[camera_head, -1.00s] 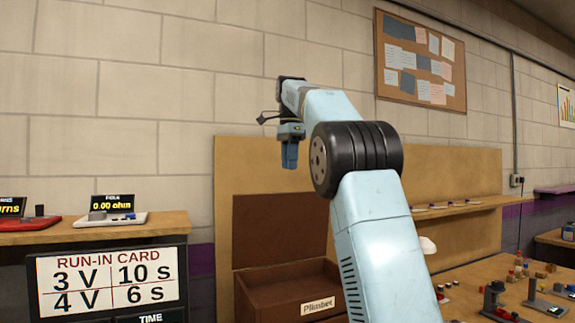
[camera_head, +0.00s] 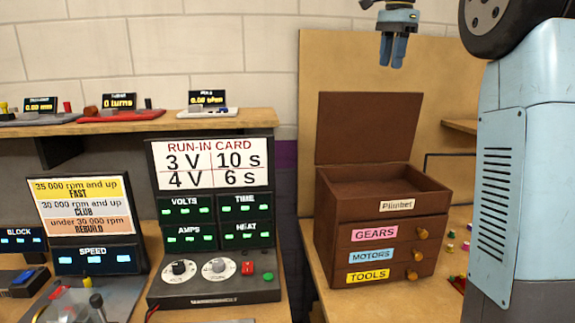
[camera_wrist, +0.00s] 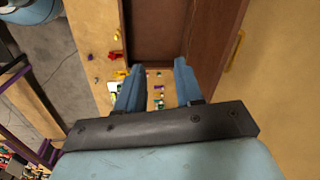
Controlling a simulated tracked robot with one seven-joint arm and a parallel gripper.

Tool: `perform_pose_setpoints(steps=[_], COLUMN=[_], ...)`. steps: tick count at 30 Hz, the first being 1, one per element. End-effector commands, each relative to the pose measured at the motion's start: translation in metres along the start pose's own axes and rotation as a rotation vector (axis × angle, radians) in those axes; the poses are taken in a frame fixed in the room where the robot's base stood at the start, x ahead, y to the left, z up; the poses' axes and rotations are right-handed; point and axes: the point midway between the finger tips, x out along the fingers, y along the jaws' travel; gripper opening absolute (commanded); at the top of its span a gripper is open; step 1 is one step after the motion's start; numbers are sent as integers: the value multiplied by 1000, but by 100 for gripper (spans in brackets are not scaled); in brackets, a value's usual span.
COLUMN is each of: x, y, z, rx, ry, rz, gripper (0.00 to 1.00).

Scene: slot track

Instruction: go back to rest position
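My gripper (camera_head: 392,50) hangs in the air at the top of the head view, pointing down, above and a little right of the brown wooden chest (camera_head: 330,205). In the wrist view its two blue fingers (camera_wrist: 157,85) stand apart with nothing between them. The chest shows below and beyond the fingers in the wrist view (camera_wrist: 122,35). Its lid is raised, its top compartment looks empty, and its drawers, labelled GEARS, MOTORS and TOOLS, appear shut. My light blue arm fills the right side of the head view.
A run-in device (camera_head: 215,292) with knobs and a card stands left of the chest. A speed board (camera_head: 92,215) is farther left. A shelf (camera_head: 130,124) carries several small meters.

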Motion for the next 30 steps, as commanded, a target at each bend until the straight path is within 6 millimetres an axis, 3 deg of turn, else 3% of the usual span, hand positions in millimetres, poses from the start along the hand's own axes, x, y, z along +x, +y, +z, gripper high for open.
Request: perform_pose_setpoints(steps=[14,23,30], x=[28,63,101], y=[91,151,201], z=[38,67,92], rx=[-347,-570,-750], ry=[46,98,151], rz=[-96,-145,-173], gripper=[36,36,36])
